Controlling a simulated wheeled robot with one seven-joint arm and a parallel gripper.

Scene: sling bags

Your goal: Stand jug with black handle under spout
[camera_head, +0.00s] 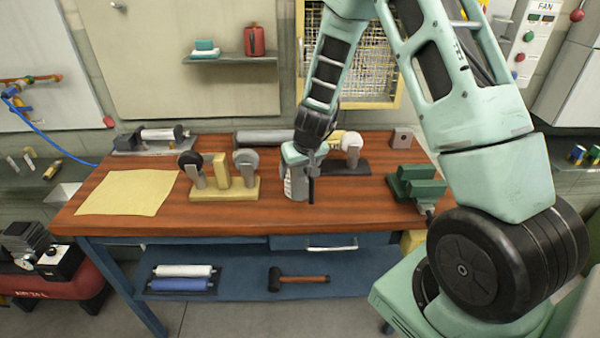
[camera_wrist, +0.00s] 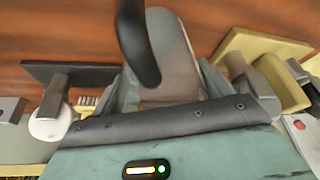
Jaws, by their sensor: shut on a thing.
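A pale grey jug (camera_head: 296,188) with a black handle (camera_head: 311,182) is at the middle of the wooden workbench, below my gripper (camera_head: 300,168). In the wrist view the curved black handle (camera_wrist: 138,40) stands out in front of the grey jug body (camera_wrist: 172,55). My gripper (camera_wrist: 165,92) is shut on the jug, with a grey finger on either side. The jug looks near upright, low over or on the bench top; I cannot tell whether it touches. I cannot make out for certain which thing is the spout.
A cream stand (camera_head: 225,190) with two round-headed parts is just left of the jug. A dark stand with a white knob (camera_head: 351,141) is behind right. The bench front (camera_head: 270,222) is clear.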

